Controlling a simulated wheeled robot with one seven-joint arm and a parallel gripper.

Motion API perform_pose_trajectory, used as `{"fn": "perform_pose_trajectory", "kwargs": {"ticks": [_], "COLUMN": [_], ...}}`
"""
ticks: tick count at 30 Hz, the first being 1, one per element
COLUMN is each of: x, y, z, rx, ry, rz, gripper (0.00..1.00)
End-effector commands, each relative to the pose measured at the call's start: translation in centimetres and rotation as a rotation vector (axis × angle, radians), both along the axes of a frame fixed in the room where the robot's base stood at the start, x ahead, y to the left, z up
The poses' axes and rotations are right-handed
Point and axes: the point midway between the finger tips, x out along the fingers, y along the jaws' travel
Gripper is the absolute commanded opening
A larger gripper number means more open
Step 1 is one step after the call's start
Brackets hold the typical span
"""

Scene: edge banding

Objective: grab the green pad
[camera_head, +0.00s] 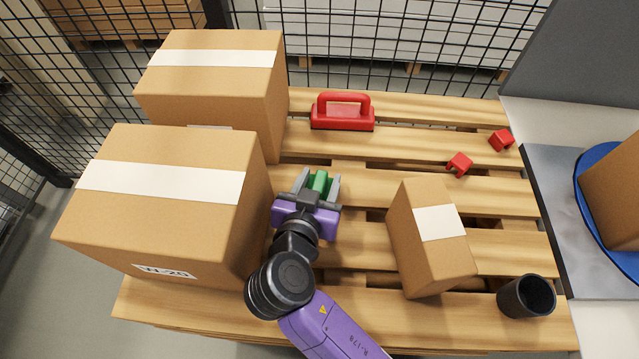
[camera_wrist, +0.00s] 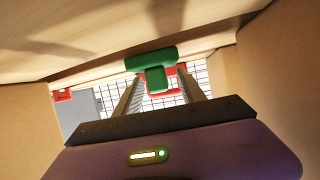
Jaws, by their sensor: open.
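The green pad (camera_head: 320,182) is on the wooden pallet between the large boxes and the small box, and it shows between the fingers of my gripper (camera_head: 318,187) in the head view. In the wrist view the green pad (camera_wrist: 155,65) looks T-shaped, with its stem reaching between the two fingertips of my gripper (camera_wrist: 160,84). The fingers are open, one on each side of the stem. I cannot tell whether either finger touches it.
Two large cartons (camera_head: 150,205) (camera_head: 215,85) stand close on the left. A small carton (camera_head: 430,238) stands to the right. A red handled tool (camera_head: 342,113) lies beyond my gripper. Two red clips (camera_head: 459,163) (camera_head: 501,140) and a black cup (camera_head: 526,296) are on the right side of the pallet (camera_head: 375,180).

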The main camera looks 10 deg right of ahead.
Motion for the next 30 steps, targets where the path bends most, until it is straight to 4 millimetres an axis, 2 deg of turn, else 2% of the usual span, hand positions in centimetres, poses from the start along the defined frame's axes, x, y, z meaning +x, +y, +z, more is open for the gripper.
{"fn": "perform_pose_trajectory", "kwargs": {"ticks": [5, 12, 13, 24, 30], "x": [0.0, 0.0, 0.0, 0.0, 0.1], "y": [0.0, 0.0, 0.0, 0.0, 0.0], "z": [0.0, 0.0, 0.0, 0.2, 1.7], "rx": [0.0, 0.0, 0.0, 0.001, 0.003], "ry": [0.0, 0.0, 0.0, 0.0, -0.002], "rz": [0.0, 0.0, 0.0, 0.0, -0.002], "gripper": [0.47, 0.02, 0.0, 0.0, 0.0]}}
